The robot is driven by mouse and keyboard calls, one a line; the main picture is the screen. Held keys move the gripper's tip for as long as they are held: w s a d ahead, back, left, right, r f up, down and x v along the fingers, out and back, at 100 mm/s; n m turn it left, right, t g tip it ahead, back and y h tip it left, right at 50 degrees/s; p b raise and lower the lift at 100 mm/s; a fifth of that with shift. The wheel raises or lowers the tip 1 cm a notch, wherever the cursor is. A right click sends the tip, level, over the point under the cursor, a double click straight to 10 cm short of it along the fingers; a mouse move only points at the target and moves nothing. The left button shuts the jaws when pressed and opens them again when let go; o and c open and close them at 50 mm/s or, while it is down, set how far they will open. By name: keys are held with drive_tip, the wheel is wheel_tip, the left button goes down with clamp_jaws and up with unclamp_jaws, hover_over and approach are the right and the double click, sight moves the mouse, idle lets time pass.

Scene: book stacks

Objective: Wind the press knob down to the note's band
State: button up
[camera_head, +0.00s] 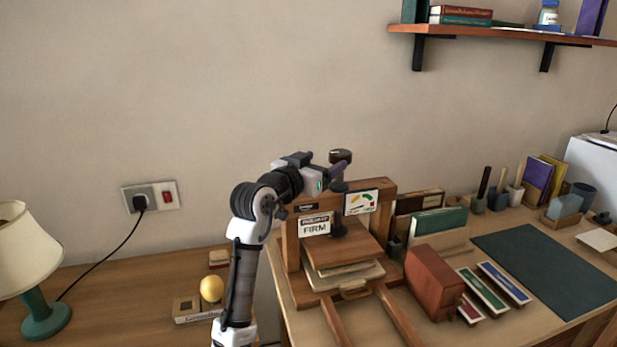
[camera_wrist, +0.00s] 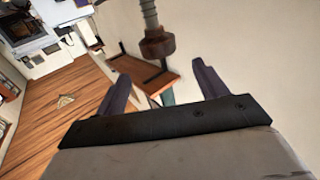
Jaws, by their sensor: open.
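The wooden book press (camera_head: 291,245) stands on the desk with a dark round knob (camera_head: 340,156) at the top of its screw. A note reading FIRM (camera_head: 315,228) is on its front. A dial card (camera_head: 361,203) with yellow, green and red bands is beside the note; its pointer is too small to read. My gripper (camera_head: 342,170) is open at knob height, close to the knob. In the wrist view the knob (camera_wrist: 157,46) shows ahead of my empty, spread fingers (camera_wrist: 158,72), roughly centred between them. I cannot tell whether they touch it.
A red-brown box (camera_head: 434,282) stands right of the press. Books (camera_head: 438,222) and a dark mat (camera_head: 545,270) are further right. A lamp (camera_head: 40,290) and a yellow ball (camera_head: 212,288) are left. A wall shelf (camera_head: 490,34) hangs above right. Space above the knob is clear.

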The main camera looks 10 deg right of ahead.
drive_tip(key=b+v, duration=0.1)
drive_tip(key=v, duration=0.4)
drive_tip(key=shift+s+a, duration=0.1)
idle(0.3)
